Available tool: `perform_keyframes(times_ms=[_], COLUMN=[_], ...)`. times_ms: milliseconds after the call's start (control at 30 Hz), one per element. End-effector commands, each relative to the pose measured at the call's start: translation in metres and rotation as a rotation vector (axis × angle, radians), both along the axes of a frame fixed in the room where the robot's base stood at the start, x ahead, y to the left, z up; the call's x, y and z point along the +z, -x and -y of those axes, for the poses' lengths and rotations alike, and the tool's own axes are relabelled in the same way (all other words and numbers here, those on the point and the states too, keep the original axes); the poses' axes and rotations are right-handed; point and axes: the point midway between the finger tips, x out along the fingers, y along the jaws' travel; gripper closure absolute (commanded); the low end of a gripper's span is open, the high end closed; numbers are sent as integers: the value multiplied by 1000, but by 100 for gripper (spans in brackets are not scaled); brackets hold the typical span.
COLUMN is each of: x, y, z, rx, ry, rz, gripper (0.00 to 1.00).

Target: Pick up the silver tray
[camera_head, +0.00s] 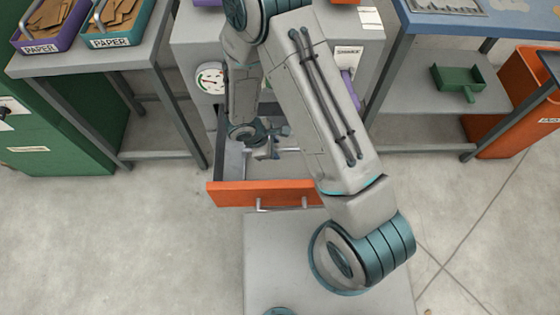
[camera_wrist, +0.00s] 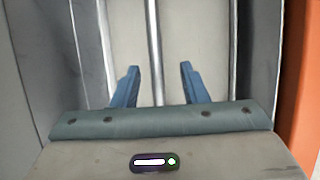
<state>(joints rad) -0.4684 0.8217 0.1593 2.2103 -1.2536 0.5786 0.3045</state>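My gripper (camera_head: 264,148) is low inside an open orange-fronted drawer (camera_head: 262,194) in the head view. In the wrist view, the two blue fingers of my gripper (camera_wrist: 157,70) stand apart with nothing clasped between them. A thin silver bar (camera_wrist: 154,30) runs lengthwise between the fingers, with pale flat surfaces on both sides. I cannot tell whether this bar and the surfaces belong to the silver tray. My arm hides much of the drawer's inside in the head view. A flat silver tray-like piece (camera_head: 447,5) lies on the blue table at the top right, cut by the frame edge.
The drawer's orange front (camera_wrist: 301,80) is close on the right in the wrist view, and a grey wall (camera_wrist: 35,60) is on the left. A grey table (camera_head: 100,58) holds paper bins. A green scoop-like container (camera_head: 458,78) sits on the right shelf. The floor at left is clear.

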Motion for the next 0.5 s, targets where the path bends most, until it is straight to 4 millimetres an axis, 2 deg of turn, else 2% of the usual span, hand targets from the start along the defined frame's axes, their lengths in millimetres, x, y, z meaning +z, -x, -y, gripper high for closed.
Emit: perform_keyframes(times_ms=[167,500], x=[-11,-49], y=[-2,-12], z=[5,26], rx=[-1,0], ry=[0,0], rz=[-1,-1], gripper=[60,60])
